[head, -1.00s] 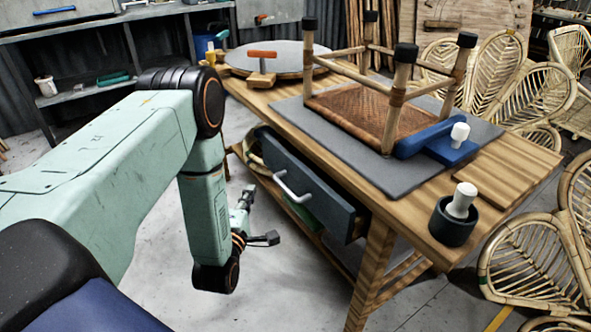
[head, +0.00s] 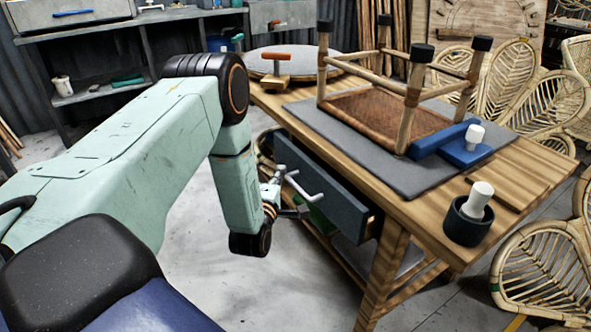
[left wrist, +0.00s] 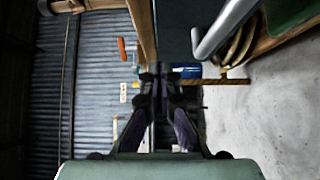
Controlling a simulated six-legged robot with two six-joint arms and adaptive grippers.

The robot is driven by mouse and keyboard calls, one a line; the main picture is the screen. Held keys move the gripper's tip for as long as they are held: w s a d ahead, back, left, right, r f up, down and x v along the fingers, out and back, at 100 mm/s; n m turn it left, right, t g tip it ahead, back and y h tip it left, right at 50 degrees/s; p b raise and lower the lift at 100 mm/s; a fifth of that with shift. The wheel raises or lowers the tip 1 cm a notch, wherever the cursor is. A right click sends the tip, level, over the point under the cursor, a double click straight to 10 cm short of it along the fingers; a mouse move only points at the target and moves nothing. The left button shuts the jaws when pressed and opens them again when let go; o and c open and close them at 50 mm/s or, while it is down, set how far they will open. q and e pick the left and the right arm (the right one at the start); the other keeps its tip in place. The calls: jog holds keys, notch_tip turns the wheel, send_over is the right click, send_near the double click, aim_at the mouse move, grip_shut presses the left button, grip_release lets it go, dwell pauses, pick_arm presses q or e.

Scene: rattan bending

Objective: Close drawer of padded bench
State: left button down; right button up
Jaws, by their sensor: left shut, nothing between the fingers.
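The padded bench (head: 510,180) is a wooden table with a grey pad (head: 400,180) on its top. Its blue-grey drawer (head: 340,205) sits under the near long edge and stands partly out, with a wooden side showing at its right end. A pale bar handle (head: 305,188) is on the drawer front; a metal bar, the handle (left wrist: 225,30), crosses the upper right of the left wrist view. My left gripper (head: 283,198) is in front of the drawer, close to the handle's left part; contact cannot be told. Its fingers (left wrist: 160,78) are shut and empty. My right gripper is not in view.
An upturned stool (head: 380,110), a blue block (head: 462,145) and a dark cup with a white-handled tool (head: 470,215) stand on the bench. Rattan chair frames (head: 545,260) crowd the right. A grey shelf unit (head: 110,95) stands at back left. The floor before the drawer is clear.

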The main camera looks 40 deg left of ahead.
aim_at(303, 161)
pick_arm(q)
jog(key=w, duration=0.2)
jog(key=w+b, duration=0.1)
jog(key=w, duration=0.1)
jog(key=shift+d+f, duration=0.1)
jog(key=shift+d, duration=0.1)
jog(key=shift+w+d+b, duration=0.25)
jog(key=shift+w+b, duration=0.1)
jog(key=shift+w, duration=0.35)
jog(key=shift+w+d+b, duration=0.25)
jog(key=shift+w+b, duration=0.1)
jog(key=shift+w, duration=0.1)
jog(key=shift+w+d+b, duration=0.2)
jog(key=shift+w+b, duration=0.15)
jog(key=shift+w, duration=0.1)
jog(key=shift+w+d, duration=0.1)
jog(key=shift+w, duration=0.25)
jog(key=shift+s, duration=0.1)
